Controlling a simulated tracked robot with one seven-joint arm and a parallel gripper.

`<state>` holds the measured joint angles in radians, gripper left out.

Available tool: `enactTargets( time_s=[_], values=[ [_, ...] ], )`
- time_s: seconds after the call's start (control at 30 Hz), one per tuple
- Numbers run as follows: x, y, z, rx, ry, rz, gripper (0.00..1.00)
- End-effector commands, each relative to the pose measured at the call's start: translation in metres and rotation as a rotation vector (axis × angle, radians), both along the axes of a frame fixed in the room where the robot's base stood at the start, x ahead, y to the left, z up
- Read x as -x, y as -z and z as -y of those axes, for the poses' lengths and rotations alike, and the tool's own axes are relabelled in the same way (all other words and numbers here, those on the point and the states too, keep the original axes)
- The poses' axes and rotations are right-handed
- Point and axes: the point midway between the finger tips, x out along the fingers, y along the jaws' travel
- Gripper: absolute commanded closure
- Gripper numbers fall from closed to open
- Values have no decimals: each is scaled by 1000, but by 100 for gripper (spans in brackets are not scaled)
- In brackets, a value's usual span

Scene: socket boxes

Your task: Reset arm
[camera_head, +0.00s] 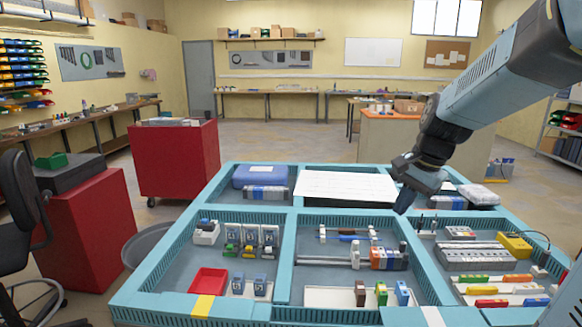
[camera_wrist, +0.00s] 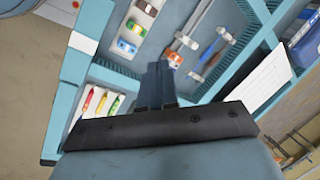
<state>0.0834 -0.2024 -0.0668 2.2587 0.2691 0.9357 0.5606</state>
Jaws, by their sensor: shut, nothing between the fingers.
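My gripper (camera_head: 404,203) hangs from my arm at the right of the head view, above the divider between the middle and right compartments of the blue tray (camera_head: 292,225). Its dark fingers point down and are apart from the parts below. In the wrist view my gripper (camera_wrist: 158,82) shows its two fingers close together, shut and with nothing between them. The tray's compartments, with coloured parts, show beyond the fingers.
A red bin (camera_head: 207,283), a yellow block (camera_head: 514,245) and grey terminal parts (camera_head: 475,257) lie in the tray. White sheets (camera_head: 345,186) lie at its back. Red cabinets (camera_head: 176,157) stand left; a chair (camera_head: 22,205) is at far left. Open floor lies behind.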

Motion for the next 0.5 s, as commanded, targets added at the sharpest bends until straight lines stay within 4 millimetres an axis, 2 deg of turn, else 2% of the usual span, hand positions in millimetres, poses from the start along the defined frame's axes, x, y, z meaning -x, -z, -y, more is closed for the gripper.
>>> enactTargets(
  time_s=[0.2, 0.5],
  values=[
    [48, -25, -9, 116, -227, 121, 100],
    [112, -42, -16, 303, -531, 267, 100]
  ],
)
